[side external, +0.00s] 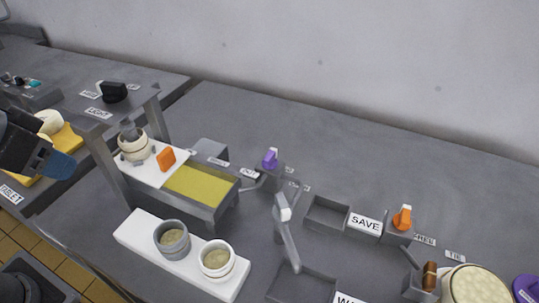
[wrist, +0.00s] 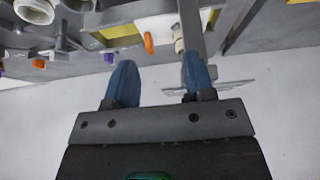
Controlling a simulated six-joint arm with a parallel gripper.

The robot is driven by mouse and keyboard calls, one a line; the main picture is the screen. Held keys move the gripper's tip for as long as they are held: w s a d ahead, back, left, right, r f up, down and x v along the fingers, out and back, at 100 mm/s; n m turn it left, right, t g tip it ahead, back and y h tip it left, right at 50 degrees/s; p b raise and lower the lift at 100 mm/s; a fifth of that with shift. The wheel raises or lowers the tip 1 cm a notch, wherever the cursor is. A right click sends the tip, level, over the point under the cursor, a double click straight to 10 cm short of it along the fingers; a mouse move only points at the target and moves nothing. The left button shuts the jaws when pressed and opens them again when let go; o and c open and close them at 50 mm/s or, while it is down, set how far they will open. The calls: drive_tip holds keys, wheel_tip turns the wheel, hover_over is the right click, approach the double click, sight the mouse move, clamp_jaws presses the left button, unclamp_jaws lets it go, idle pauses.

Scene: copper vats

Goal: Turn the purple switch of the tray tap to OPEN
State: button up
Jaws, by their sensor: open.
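The purple switch (side external: 270,158) stands on a small dark grey block behind the right end of a metal tray (side external: 238,188) of yellow liquid. Small white labels lie on either side of the block; their words are too small to read surely. The switch also shows as a small purple knob in the wrist view (wrist: 109,58), beyond the left finger. My gripper (side external: 60,166) is at the far left in the side view, well away from the switch. In the wrist view its blue fingers (wrist: 160,78) are apart with nothing between them.
An orange paddle (side external: 166,159) and a pale pot (side external: 134,146) stand on the white board beside the tray. A grey raised shelf (side external: 130,110) lies between my gripper and the switch. Two cups stand on a white block (side external: 142,243) in front. An orange switch (side external: 402,218) is farther right.

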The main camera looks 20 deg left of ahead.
drive_tip(key=o, duration=0.5)
drive_tip(key=w+d+r+n, duration=0.1)
drive_tip(key=w, duration=0.1)
drive_tip(key=w+d+r+n+g, duration=0.1)
drive_tip(key=w+n, duration=0.1)
drive_tip(key=w, duration=0.1)
drive_tip(key=w+r+n+h, duration=0.1)
drive_tip(key=w+r, duration=0.1)
drive_tip(key=shift+w+d, duration=0.3)
drive_tip(key=shift+d, duration=0.1)
drive_tip(key=n+g+h, duration=0.4)
drive_tip(key=n+g, duration=0.1)
drive_tip(key=n, duration=0.9)
hover_over(269, 154)
drive_tip(key=a, duration=0.5)
wheel_tip(269, 154, down, 7)
drive_tip(key=shift+y, duration=0.3)
drive_tip(key=x, duration=1.3)
drive_tip(key=shift+w+f, duration=0.2)
drive_tip(key=shift+c, duration=0.2)
drive_tip(key=c, duration=0.9)
